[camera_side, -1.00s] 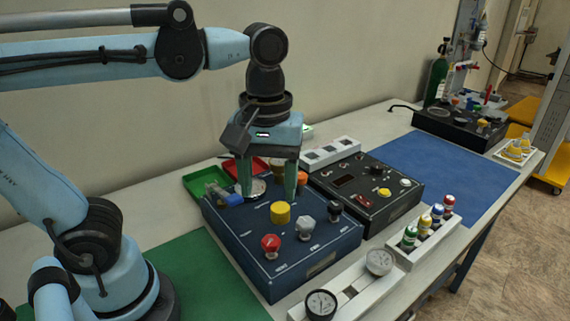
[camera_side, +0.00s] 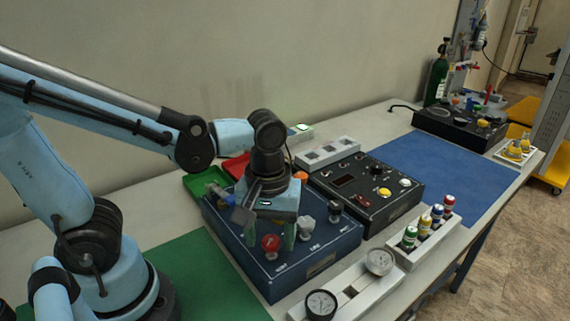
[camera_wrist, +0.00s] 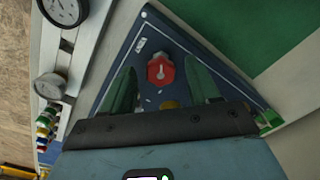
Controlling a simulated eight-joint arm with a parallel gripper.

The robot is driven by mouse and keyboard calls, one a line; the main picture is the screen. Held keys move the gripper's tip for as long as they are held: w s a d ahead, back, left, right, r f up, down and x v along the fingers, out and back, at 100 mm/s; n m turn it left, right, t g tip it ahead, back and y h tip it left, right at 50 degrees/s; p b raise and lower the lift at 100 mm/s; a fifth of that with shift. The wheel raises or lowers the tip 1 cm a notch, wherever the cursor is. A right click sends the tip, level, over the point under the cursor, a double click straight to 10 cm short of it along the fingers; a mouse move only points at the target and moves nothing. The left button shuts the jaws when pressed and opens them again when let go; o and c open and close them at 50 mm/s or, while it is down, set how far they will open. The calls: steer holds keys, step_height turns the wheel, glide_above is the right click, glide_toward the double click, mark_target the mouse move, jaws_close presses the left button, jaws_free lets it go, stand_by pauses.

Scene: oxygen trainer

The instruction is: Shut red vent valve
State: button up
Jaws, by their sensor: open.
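The red vent valve (camera_side: 271,243) is a red knob on the front left part of the blue panel box (camera_side: 330,247). In the wrist view the red knob (camera_wrist: 160,70) has a pale mark on its face and lies ahead of and between my fingers. My gripper (camera_side: 272,238) is low over the panel, just behind the red knob in the side view. In the wrist view my gripper (camera_wrist: 163,88) has its green fingers spread wide and nothing between them is held. I cannot tell whether a finger touches the panel. The yellow knob (camera_wrist: 170,104) is partly hidden by my gripper.
A grey knob (camera_side: 306,224) stands close to the right of my gripper. A black control box (camera_side: 400,205) stands behind right. Two gauges (camera_side: 320,304) (camera_side: 379,262) sit in a white holder in front. A bottle rack (camera_side: 418,255) is at right. The green mat (camera_side: 195,280) is clear.

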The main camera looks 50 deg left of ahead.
steer(key=shift+f, duration=0.2)
steer(key=shift+c, duration=0.3)
steer(key=c, duration=1)
